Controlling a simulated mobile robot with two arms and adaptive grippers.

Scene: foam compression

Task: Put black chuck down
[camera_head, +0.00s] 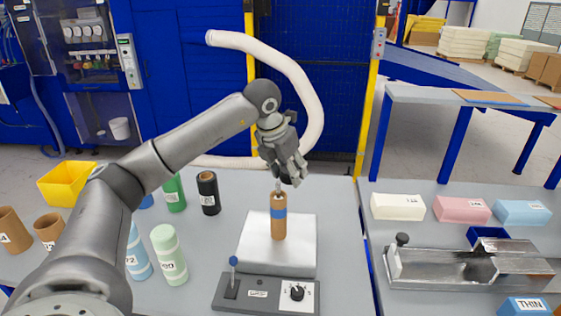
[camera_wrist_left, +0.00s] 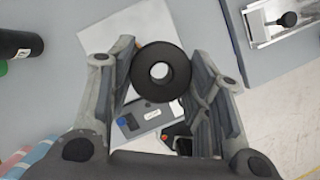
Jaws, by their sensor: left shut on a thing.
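My left gripper (camera_head: 287,168) hangs above the grey test device (camera_head: 265,294), pointing down. It is shut on the black chuck (camera_wrist_left: 150,88), a thick black ring with a hole through its middle, held between the two fingers in the left wrist view. In the head view the fingers mostly hide the chuck. Below the gripper, a tan cylinder with a blue band (camera_head: 278,225) stands upright on the silver plate (camera_head: 252,245), with a thin metal pin at its top. Whether the chuck touches the pin cannot be told. My right gripper is not in view.
A black roll (camera_head: 209,194), green rolls (camera_head: 170,256) and brown rolls (camera_head: 13,230) stand left of the device. A yellow bin (camera_head: 66,184) is behind them. White (camera_head: 398,207), pink (camera_head: 461,210) and blue (camera_head: 522,213) blocks and a metal fixture (camera_head: 440,267) lie on the right table.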

